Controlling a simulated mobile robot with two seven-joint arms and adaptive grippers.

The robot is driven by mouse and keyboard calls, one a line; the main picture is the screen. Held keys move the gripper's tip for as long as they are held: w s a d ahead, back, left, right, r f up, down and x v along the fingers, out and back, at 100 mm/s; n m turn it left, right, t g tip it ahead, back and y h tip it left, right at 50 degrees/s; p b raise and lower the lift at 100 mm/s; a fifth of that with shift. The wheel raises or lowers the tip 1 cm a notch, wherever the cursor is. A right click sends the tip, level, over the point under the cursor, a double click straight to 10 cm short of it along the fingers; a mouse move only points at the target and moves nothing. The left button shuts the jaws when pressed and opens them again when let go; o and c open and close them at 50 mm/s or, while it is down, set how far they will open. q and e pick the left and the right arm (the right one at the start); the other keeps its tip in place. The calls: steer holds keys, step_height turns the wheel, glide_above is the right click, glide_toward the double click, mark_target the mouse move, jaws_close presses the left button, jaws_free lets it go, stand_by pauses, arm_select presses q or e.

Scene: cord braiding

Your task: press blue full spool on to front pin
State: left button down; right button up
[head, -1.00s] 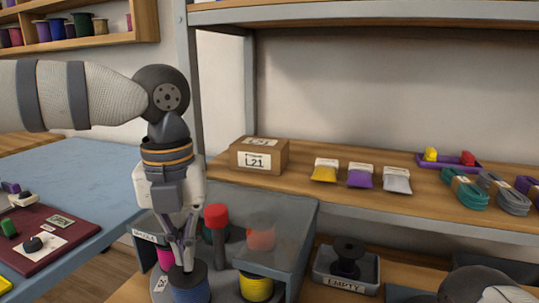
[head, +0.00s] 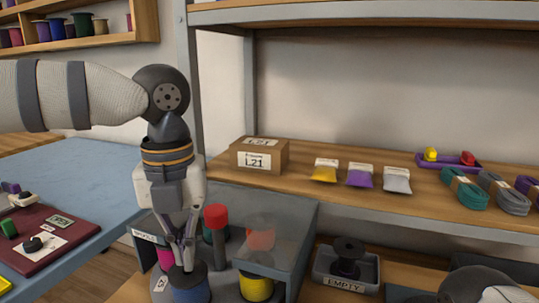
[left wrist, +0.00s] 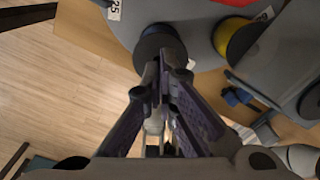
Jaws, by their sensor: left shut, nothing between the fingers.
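The blue spool (head: 190,289) stands at the front of the braiding machine, with a dark top flange. My left gripper (head: 188,268) points straight down with its fingertips at the top of this spool. The fingers are shut with nothing between them. In the left wrist view my left gripper (left wrist: 157,75) reaches over the dark flange of the spool (left wrist: 160,45). The front pin is hidden under the spool and fingers, and I cannot tell how far down the spool sits.
A yellow spool (head: 256,287), a magenta spool (head: 165,257) and a red-capped post (head: 216,217) stand close by. A clear grey guard (head: 290,235) rises at the right. The EMPTY tray (head: 345,283) holds a black spool. A box (head: 259,156) is on the shelf.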

arm_select(q)
steer(key=shift+f, duration=1.3)
step_height(320, 180, up, 8)
steer(key=p, duration=0.3)
steer(key=shift+p, duration=0.35)
arm_select(e)
steer(key=w+r+t, duration=0.2)
steer(key=w+r, duration=0.2)
steer(key=shift+w+r, duration=0.3)
